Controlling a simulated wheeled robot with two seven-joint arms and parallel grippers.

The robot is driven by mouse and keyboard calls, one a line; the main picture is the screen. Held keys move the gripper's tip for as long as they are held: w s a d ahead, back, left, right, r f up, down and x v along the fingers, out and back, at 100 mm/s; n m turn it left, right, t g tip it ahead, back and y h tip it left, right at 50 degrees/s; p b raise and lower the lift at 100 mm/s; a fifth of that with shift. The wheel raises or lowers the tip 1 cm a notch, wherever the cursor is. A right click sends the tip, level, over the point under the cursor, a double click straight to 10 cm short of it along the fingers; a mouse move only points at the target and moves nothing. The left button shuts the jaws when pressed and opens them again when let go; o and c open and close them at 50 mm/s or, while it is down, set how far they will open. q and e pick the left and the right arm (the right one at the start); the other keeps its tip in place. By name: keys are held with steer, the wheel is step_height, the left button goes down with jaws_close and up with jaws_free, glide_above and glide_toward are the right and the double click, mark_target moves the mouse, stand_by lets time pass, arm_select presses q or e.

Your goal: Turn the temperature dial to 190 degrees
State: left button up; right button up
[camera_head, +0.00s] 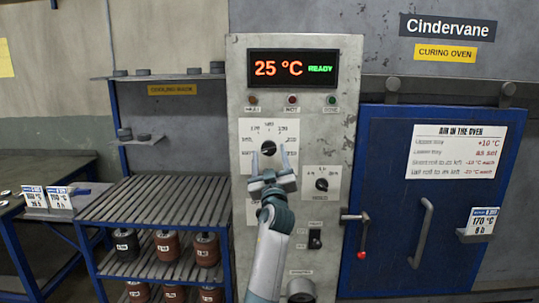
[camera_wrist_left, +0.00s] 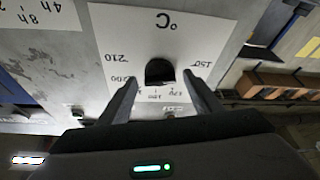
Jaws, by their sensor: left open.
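The temperature dial (camera_head: 268,148) is a black knob on a white scale plate on the grey control panel, below the display (camera_head: 293,68) reading 25 °C READY. The dial also shows in the left wrist view (camera_wrist_left: 160,72), upside down, with numbers such as 150, 200 and 210 around it; its exact pointer setting is not clear. My left gripper (camera_head: 268,160) is open in front of the dial. In the left wrist view its two fingers (camera_wrist_left: 160,80) stand on either side of the knob, with gaps visible; contact cannot be told. My right gripper is not in view.
A second dial (camera_head: 321,184) sits lower right on the panel, with a black switch (camera_head: 315,238) below it. The blue oven door (camera_head: 390,200) with handles is to the right. A rack (camera_head: 150,200) with several rolls stands to the left.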

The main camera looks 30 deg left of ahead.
arm_select(q)
steer(key=c, duration=1.1)
